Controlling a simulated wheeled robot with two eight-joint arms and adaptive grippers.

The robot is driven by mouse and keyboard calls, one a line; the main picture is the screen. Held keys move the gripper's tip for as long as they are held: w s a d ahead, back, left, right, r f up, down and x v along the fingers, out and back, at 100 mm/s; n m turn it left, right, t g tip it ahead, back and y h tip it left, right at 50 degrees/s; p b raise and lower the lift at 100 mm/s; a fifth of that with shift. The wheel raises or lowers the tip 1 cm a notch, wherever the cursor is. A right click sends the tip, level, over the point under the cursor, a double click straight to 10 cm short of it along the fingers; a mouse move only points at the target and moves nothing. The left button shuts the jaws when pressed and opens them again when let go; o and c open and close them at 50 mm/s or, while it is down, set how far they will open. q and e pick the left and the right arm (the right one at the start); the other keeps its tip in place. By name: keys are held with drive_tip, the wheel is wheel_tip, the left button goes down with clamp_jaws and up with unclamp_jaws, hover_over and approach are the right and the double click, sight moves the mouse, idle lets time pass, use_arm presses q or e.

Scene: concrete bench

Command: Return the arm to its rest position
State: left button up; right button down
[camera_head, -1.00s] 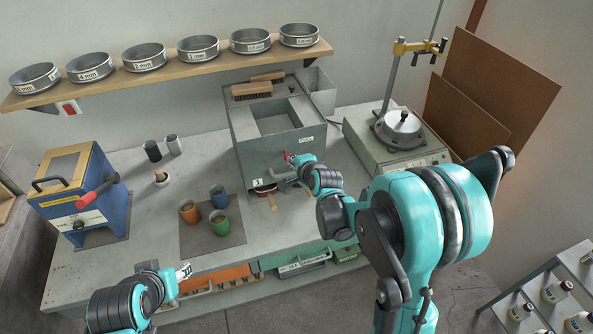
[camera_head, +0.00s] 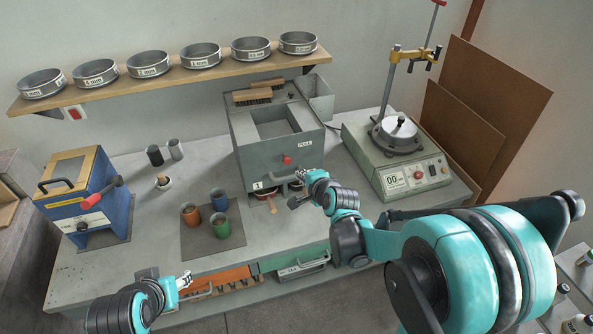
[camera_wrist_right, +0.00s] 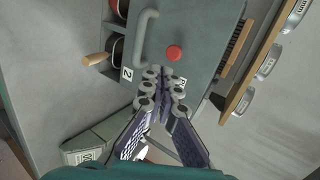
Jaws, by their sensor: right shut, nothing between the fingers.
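My right arm reaches in from the right in the head view, with its elbow large in the lower right. My right gripper (camera_head: 299,187) is shut and empty, in front of the grey box machine (camera_head: 275,140). In the right wrist view its closed fingers (camera_wrist_right: 163,82) appear before the machine's front, near a red knob (camera_wrist_right: 174,53) and a grey handle (camera_wrist_right: 145,38); I cannot tell the exact gap. My left gripper (camera_head: 186,281) is at the bench's front edge, lower left; its finger state is unclear.
Orange, blue and green cups (camera_head: 219,198) stand on a dark mat (camera_head: 200,240). A blue machine (camera_head: 90,205) is at left, a balance (camera_head: 400,165) with a stand at right. Sieves line a shelf (camera_head: 180,78). The bench is clear between mat and blue machine.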

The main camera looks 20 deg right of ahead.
drive_tip(key=s+f+n+g+b, duration=0.2)
drive_tip(key=s+n, duration=0.6)
drive_tip(key=s, duration=0.4)
drive_tip(key=s+a+f+n+g+h+b, duration=0.1)
drive_tip(key=s+n+b, duration=0.3)
drive_tip(key=s+n, duration=0.4)
drive_tip(key=s+f+g, duration=0.1)
drive_tip(key=s, duration=0.4)
drive_tip(key=shift+n+g+b, duration=0.3)
drive_tip(key=shift+g+b, duration=0.1)
